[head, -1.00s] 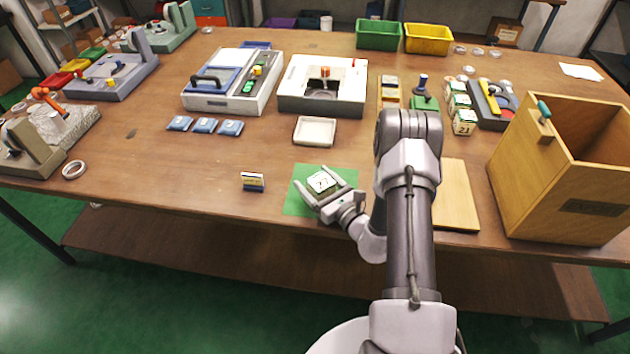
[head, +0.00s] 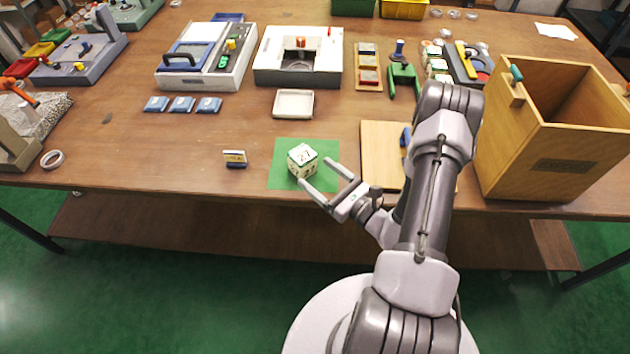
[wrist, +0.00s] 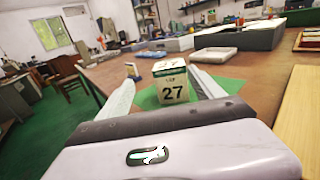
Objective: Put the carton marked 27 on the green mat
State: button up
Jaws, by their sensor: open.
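The carton marked 27 (head: 302,160) is a small white and green box. It stands upright on the green mat (head: 323,151), near the mat's middle. In the wrist view the carton (wrist: 175,92) shows its 27 face toward my gripper, with the mat (wrist: 222,84) around it. My gripper (head: 322,172) is open, to the right and near side of the carton. Its fingers are spread and point at the carton, with nothing held between them. The far fingertip stands clear of the carton; whether the near one touches it I cannot tell.
A small sign (head: 235,159) stands left of the mat and a white tray (head: 293,104) behind it. A wooden board (head: 381,160) lies to the right, then a tall wooden box (head: 555,130). Other cartons (head: 438,66) stand at the back right.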

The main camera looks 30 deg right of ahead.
jog(key=s+a+r+n+g+y, duration=0.3)
jog(key=a+r+n+g+y, duration=0.75)
jog(key=a+r+n, duration=0.5)
jog(key=s+a+r+n+g+h, duration=0.45)
jog(key=s+a+n+g, duration=0.3)
jog(key=s, duration=0.25)
jog(key=s+d+r+n+t+h, duration=0.5)
jog(key=r+t+h, duration=0.1)
jog(key=h, duration=0.2)
jog(key=shift+h, duration=0.4)
